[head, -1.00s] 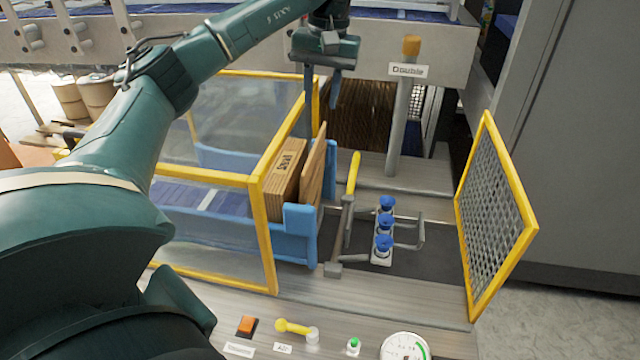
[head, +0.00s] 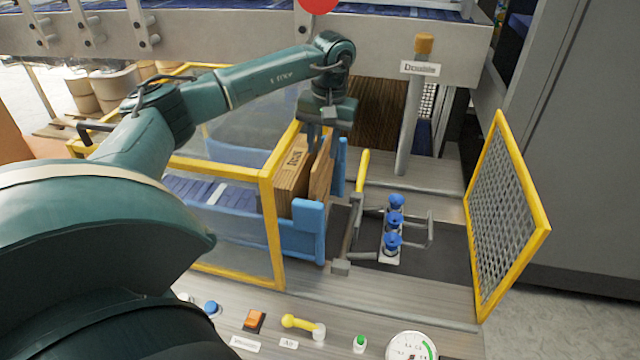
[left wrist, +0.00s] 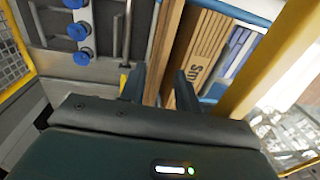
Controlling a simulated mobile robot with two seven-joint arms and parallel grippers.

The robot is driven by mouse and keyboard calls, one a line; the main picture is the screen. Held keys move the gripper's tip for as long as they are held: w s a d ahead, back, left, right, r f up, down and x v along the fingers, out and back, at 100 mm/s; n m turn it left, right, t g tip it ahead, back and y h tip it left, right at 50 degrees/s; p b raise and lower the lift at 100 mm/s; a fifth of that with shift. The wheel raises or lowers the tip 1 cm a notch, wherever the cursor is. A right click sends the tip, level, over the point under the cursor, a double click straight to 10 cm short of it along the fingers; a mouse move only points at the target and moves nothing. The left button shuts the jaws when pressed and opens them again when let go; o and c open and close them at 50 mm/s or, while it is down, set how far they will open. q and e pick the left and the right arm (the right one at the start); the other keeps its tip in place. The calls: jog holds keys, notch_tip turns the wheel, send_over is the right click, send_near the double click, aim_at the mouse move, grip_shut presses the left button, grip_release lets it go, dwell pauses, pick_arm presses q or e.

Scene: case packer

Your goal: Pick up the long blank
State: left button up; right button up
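Brown cardboard blanks stand upright in a blue holder (head: 305,235) inside the yellow-framed guard. A plain front blank (head: 321,170) leans slightly apart from a printed stack (head: 292,178) behind it. I cannot tell by length which one is the long blank. My left gripper (head: 321,138) is pointed down at the top of the blanks. In the left wrist view its two fingers (left wrist: 160,88) are apart, with the plain blank (left wrist: 166,45) between or just beyond them and the printed stack (left wrist: 203,48) beside it. Contact cannot be told. My right gripper is not in view.
The yellow guard frame (head: 270,230) stands close to the left arm. Right of the holder are a yellow-handled lever (head: 362,172) and blue suction cups (head: 394,220) on a bracket. An open mesh door (head: 508,215) stands further right. Control buttons line the front panel.

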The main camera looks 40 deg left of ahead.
pick_arm(q)
jog(key=shift+c, duration=0.5)
grip_shut()
